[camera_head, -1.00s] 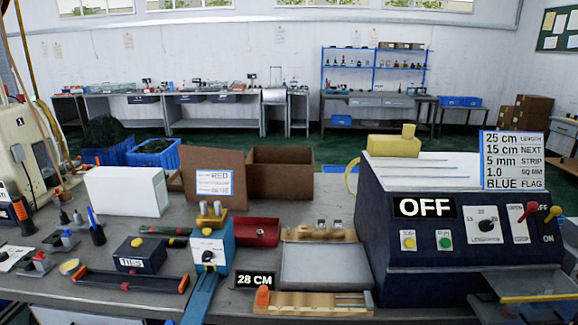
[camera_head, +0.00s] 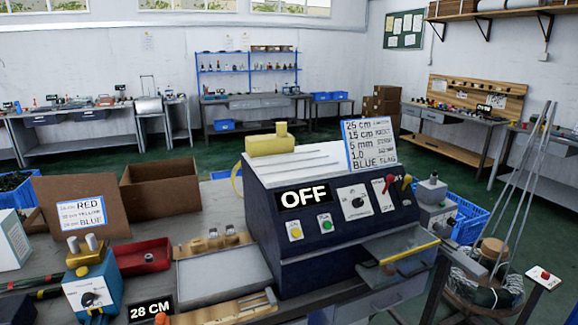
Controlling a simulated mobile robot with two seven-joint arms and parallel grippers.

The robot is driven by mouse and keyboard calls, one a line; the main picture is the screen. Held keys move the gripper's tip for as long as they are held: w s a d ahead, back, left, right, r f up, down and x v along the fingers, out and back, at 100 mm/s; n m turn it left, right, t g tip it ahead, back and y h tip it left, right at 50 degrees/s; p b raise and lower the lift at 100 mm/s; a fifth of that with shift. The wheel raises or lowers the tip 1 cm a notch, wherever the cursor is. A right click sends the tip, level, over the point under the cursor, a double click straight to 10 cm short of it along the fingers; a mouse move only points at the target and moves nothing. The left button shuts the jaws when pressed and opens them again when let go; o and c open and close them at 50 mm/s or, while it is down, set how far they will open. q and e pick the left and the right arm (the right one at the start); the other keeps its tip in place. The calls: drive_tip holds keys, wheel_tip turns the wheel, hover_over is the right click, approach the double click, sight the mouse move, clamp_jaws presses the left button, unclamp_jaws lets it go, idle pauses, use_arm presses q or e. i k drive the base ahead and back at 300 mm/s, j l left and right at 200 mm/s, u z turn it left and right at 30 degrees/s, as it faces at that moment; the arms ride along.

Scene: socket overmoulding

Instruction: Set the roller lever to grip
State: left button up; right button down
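The dark blue machine (camera_head: 335,225) stands on the bench with a sign reading OFF (camera_head: 303,195). On the right of its front panel a red-handled lever (camera_head: 389,184) leans upward beside a small white label plate. Neither of my grippers is in view, and nothing touches the levers.
A clear tray with a yellow edge (camera_head: 408,253) juts from the machine's right front. A card (camera_head: 369,146) stands on top. Left are a blue device (camera_head: 92,290), a red tray (camera_head: 142,256) and a cardboard box (camera_head: 160,198). A barrel with rods (camera_head: 485,285) stands right.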

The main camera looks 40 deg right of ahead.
sight(389, 178)
drive_tip(key=z, duration=1.75)
